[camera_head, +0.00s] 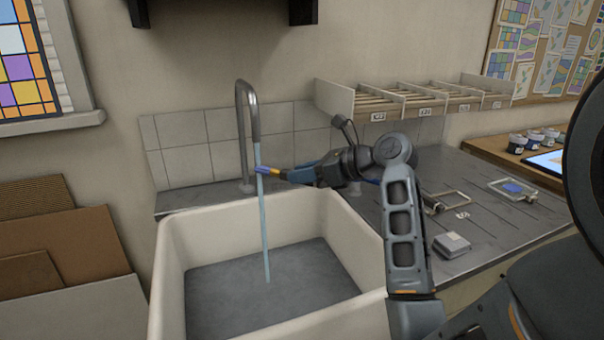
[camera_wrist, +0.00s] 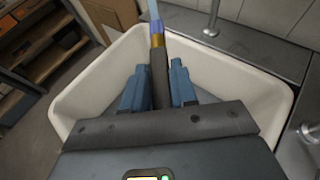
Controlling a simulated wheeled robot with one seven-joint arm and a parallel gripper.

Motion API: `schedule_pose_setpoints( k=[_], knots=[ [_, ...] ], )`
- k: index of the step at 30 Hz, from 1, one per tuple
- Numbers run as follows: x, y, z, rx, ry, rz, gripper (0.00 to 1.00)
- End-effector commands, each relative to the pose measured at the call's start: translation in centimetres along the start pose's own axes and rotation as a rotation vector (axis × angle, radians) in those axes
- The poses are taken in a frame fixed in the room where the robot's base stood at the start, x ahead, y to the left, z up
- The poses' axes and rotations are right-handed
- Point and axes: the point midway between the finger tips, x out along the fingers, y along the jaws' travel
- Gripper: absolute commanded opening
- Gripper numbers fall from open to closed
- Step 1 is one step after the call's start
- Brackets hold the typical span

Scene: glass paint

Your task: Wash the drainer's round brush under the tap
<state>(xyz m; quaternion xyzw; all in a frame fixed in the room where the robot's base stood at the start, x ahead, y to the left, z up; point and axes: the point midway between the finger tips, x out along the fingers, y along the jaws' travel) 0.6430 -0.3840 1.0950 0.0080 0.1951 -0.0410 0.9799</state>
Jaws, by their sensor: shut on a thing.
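The tap (camera_head: 252,130) is a tall grey curved pipe behind the white sink (camera_head: 172,255), and a blue stream of water (camera_head: 265,235) runs from it into the basin. My gripper (camera_head: 285,175) is shut on the brush (camera_wrist: 159,75), holding its dark handle between the blue fingers (camera_wrist: 158,90). The brush points toward the stream, with a yellow-brown band and a blue-violet tip (camera_head: 262,169) at its far end. The tip meets the stream just below the spout. The stream also shows at the top of the wrist view (camera_wrist: 154,10).
A grey drainboard (camera_head: 480,215) right of the sink holds small frames and a grey block (camera_head: 452,244). A labelled wooden rack (camera_head: 420,100) hangs on the wall above it. Cardboard sheets (camera_head: 70,240) lean at the left. The basin below the brush is clear.

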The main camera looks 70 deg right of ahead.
Motion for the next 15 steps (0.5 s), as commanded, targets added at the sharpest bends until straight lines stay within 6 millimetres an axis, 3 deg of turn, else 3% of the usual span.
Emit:
schedule_pose_setpoints(
  k=[15],
  knots=[
    [-0.36,-0.77,0.07,0.001,0.001,0.0,0.0]
  ],
)
